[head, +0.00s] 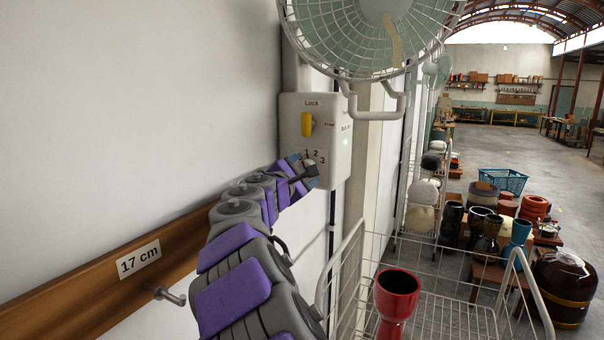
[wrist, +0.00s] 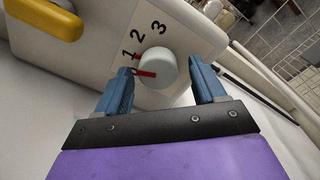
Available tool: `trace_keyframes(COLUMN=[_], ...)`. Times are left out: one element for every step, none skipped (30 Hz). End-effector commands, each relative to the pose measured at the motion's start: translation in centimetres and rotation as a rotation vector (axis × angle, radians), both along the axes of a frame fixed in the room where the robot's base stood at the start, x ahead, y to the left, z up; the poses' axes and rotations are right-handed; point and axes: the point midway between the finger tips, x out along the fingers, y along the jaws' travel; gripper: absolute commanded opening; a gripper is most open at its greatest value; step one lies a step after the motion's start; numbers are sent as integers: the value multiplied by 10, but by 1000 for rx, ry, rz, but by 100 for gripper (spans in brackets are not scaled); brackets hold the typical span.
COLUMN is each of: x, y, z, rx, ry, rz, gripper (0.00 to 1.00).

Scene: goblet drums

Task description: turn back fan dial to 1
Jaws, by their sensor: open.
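The fan dial (wrist: 157,66) is a round pale knob with a red pointer line on a white control box (head: 316,135). The numbers 1, 2 and 3 are printed around it. The red line points left, just below the 1; its tip is close to my left finger. My gripper (wrist: 161,67) is open, with one blue finger on each side of the dial in the wrist view. I cannot tell whether either finger touches it. In the head view my gripper (head: 303,173) is at the lower part of the box and hides the dial.
A yellow lever (wrist: 47,18) marked Lock sits above the dial; it also shows in the head view (head: 306,124). A caged fan (head: 370,30) hangs over the box. A wire basket (head: 450,318) with a red goblet drum (head: 397,295) stands below right.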

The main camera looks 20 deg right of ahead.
Motion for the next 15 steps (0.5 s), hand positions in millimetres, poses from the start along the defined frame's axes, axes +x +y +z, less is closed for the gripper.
trace_keyframes(x=[-1,-2,-4,-6,-8,-12,-15,-19,-24,-28,-32,-38,-41,-45,-51], y=[2,3,6,9,12,17,20,23,29,35,40,46,51,57,64], z=[0,1,1,1,2,2,2,2,2,2,2,2,2,1,1], rx=[-1,-1,-2,-3,-4,-4,-3,-3,-3,-5,-5,-4,-4,-2,-3], ry=[0,0,0,0,0,-1,-1,-2,-1,0,0,-2,-2,-2,-1], rz=[1,1,1,2,3,3,3,2,1,2,2,1,3,4,4], gripper=[69,69,69,69,69,69,69,69,69,69,69,69,69,69,69])
